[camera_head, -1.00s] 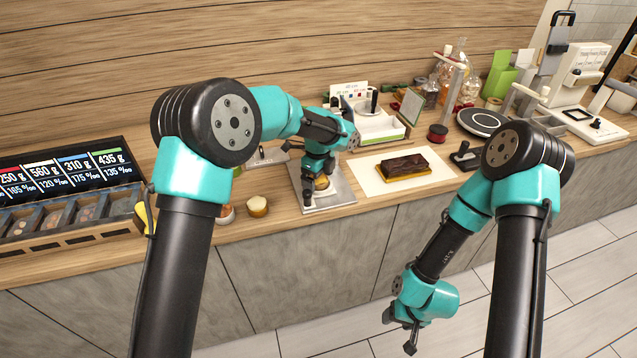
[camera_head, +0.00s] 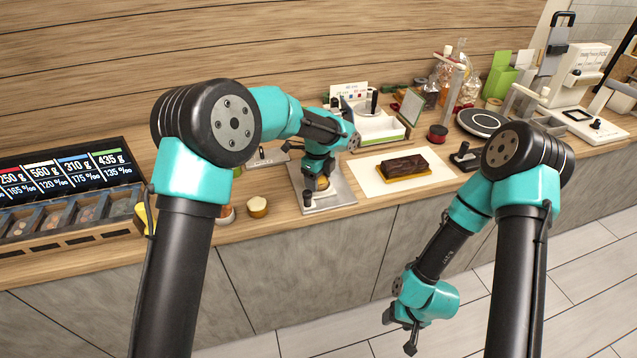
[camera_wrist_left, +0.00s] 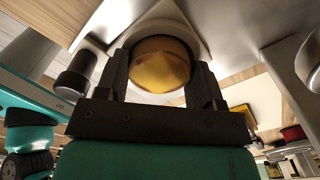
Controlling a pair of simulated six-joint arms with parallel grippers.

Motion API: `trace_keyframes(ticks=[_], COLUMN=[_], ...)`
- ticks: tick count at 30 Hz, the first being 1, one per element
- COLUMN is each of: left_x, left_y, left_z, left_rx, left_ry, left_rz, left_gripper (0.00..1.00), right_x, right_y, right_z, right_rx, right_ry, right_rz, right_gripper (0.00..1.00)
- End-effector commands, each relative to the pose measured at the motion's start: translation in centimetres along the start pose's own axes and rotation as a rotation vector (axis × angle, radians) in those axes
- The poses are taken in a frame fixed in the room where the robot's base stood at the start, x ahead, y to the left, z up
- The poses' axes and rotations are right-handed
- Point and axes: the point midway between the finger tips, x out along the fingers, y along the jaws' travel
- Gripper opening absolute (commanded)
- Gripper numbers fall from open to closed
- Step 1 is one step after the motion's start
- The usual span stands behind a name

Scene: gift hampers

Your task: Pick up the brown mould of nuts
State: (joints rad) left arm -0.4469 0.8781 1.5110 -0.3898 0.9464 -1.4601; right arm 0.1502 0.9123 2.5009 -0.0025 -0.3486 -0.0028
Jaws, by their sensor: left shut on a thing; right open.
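My left gripper (camera_head: 318,183) is over the metal stand (camera_head: 340,196) on the counter and is shut on a small round mould (camera_head: 322,184). In the left wrist view the mould (camera_wrist_left: 160,66) sits between the two dark fingers. It has a brownish wall and a golden-yellow face; I cannot make out separate nuts. The head view mostly hides it behind the gripper. I cannot tell whether it still touches the stand. My right gripper (camera_head: 411,338) is open and empty, hanging low in front of the counter.
A cream-topped round mould (camera_head: 257,207) and another partly hidden one (camera_head: 226,214) stand left of the stand. A black knob (camera_head: 308,198) rises at the stand's front left. A dark chocolate slab (camera_head: 404,165) lies on a white sheet (camera_head: 367,181) to the right.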

Motion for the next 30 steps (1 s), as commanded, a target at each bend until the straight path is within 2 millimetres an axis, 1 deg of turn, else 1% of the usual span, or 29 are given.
trace_keyframes(ticks=[8, 11, 17, 18, 23, 26, 30], left_x=[-0.5, -1.3, -3.5, -3.7, -3.6, -3.6, -3.6], left_y=[0.0, 0.0, -0.1, 0.2, 2.3, 3.9, 6.7], left_z=[0.0, 0.0, 0.1, 0.3, 2.0, 3.3, 5.6], left_rx=[0.000, -0.001, -0.001, -0.002, -0.003, -0.004, -0.004], left_ry=[0.000, -0.001, -0.002, -0.001, -0.001, 0.000, -0.001], left_rz=[-0.001, -0.002, -0.003, -0.001, 0.001, 0.000, 0.000], left_gripper=[0.37, 0.37, 0.37, 0.37, 0.37, 0.37, 0.37], right_x=[0.0, 0.0, 0.0, 0.0, 0.0, 0.0, 0.0], right_y=[0.0, 0.0, 0.0, 0.0, 0.0, 0.0, 0.0], right_z=[0.0, 0.0, 0.0, 0.0, 0.0, 0.0, 0.0], right_rx=[0.000, 0.000, 0.000, 0.000, 0.000, 0.000, 0.000], right_ry=[0.000, 0.000, 0.000, 0.000, 0.000, 0.000, 0.000], right_rz=[0.000, 0.000, 0.000, 0.000, 0.000, 0.000, 0.000], right_gripper=[0.60, 0.60, 0.60, 0.60, 0.60, 0.60, 0.60])
